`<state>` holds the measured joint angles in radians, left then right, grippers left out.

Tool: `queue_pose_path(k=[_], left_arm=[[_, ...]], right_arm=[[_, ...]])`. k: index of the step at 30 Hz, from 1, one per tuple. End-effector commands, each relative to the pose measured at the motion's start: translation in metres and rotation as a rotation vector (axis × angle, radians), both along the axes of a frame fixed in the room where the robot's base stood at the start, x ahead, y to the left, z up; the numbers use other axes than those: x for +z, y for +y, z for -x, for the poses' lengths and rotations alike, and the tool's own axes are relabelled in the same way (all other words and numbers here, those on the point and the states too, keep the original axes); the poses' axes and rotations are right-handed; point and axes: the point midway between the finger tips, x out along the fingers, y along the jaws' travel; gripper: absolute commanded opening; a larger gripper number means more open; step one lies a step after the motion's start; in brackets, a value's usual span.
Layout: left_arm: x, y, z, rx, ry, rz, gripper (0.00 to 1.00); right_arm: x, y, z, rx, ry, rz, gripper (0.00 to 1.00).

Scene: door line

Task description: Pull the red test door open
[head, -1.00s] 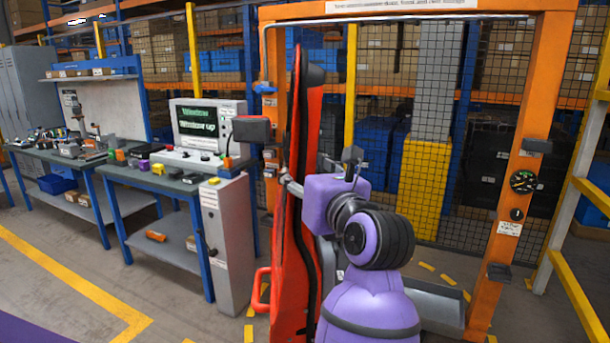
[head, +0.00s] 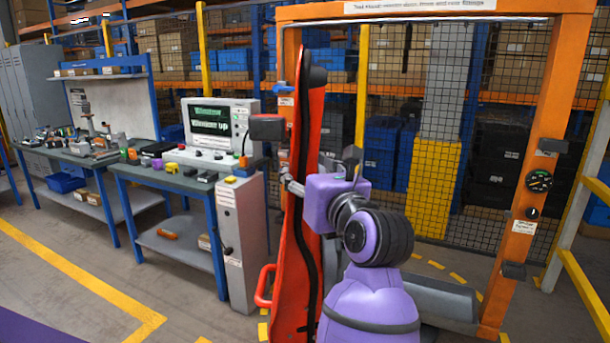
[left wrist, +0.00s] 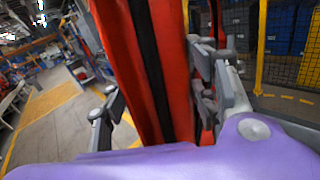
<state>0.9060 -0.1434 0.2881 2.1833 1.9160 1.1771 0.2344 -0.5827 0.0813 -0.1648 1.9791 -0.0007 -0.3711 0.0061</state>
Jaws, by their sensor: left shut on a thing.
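The red test door (head: 292,262) stands swung out of the orange frame (head: 548,118), seen nearly edge-on, with a black seal along its edge. My left gripper (head: 293,187) is at the door's edge at mid height, and my purple wrist hides part of the door behind it. In the left wrist view the red door (left wrist: 178,70) runs between the two fingers of my left gripper (left wrist: 155,95), one on each side. It is shut on the door's edge; the exact contact is hard to see. My right gripper is not in view.
A workbench (head: 165,185) with a monitor (head: 218,125) and a grey pedestal (head: 240,240) stand left of the door. A yellow rail (head: 585,270) is at the right. Wire mesh closes off the shelves behind. The floor at front left is clear.

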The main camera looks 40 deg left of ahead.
Motion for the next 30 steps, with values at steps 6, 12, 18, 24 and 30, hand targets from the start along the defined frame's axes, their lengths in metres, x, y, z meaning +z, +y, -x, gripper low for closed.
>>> queue_pose_path(k=[6, 12, 18, 24, 30], left_arm=[[0.002, 0.002, 0.001, 0.005, -0.004, -0.001, 0.06], [0.001, 0.001, 0.000, 0.002, -0.002, -0.001, 0.59], [0.000, 0.000, 0.000, 0.000, -0.001, -0.001, 0.59], [0.000, -0.001, 0.000, -0.002, 0.001, 0.000, 0.59], [-0.001, -0.021, 0.011, -0.006, 0.000, 0.002, 0.59]], right_arm=[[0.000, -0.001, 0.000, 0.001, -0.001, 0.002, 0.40], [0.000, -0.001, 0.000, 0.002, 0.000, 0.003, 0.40], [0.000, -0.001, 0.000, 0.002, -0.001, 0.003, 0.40], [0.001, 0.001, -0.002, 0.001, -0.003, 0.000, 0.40], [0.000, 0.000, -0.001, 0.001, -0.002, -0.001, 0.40]])
